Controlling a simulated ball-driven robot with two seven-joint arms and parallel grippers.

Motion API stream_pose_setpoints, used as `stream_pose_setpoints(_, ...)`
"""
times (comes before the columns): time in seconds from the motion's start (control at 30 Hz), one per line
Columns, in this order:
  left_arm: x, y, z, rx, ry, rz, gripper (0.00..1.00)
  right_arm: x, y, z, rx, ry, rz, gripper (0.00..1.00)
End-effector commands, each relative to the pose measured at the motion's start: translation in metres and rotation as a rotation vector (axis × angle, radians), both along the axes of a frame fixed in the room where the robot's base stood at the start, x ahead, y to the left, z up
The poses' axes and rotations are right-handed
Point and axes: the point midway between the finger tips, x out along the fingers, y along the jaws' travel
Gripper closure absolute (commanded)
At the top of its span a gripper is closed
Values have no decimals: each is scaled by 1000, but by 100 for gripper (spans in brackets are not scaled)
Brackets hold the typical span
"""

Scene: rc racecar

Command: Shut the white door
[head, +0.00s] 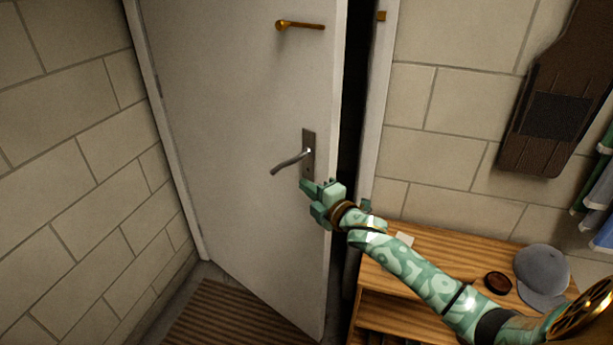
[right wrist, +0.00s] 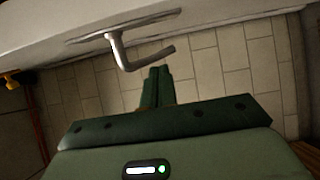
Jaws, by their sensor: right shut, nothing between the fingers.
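The white door (head: 240,110) stands ajar in the head view, with a dark gap between its right edge and the white frame (head: 377,110). A grey metal lever handle (head: 290,162) sits on its plate near that edge. A brass latch (head: 300,25) is higher up on the door. My right gripper (head: 308,190) is shut and empty, just below the handle and close to the door face; I cannot tell whether it touches. In the right wrist view the shut fingers (right wrist: 157,88) point up just below the handle (right wrist: 135,50). My left gripper is not in view.
A wooden bench (head: 420,248) stands right of the doorway under my right arm, with a grey cap (head: 541,275) and a dark round dish (head: 497,283). A brown striped mat (head: 215,318) lies before the door. Block walls flank both sides.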

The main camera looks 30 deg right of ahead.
Motion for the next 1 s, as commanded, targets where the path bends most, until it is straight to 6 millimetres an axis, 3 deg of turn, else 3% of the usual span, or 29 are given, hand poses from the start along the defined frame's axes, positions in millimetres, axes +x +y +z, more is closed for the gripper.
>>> stream_pose_setpoints(0.2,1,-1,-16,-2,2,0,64,44,2,-4,-1,2,-1,100)
stream_pose_setpoints(0.47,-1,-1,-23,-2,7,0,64,53,-29,-2,0,3,-1,100)
stream_pose_setpoints(0.9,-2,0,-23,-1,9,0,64,53,-34,-1,2,1,-1,100)
stream_pose_setpoints(1.0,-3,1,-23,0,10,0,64,49,-47,-3,-1,4,-6,100)
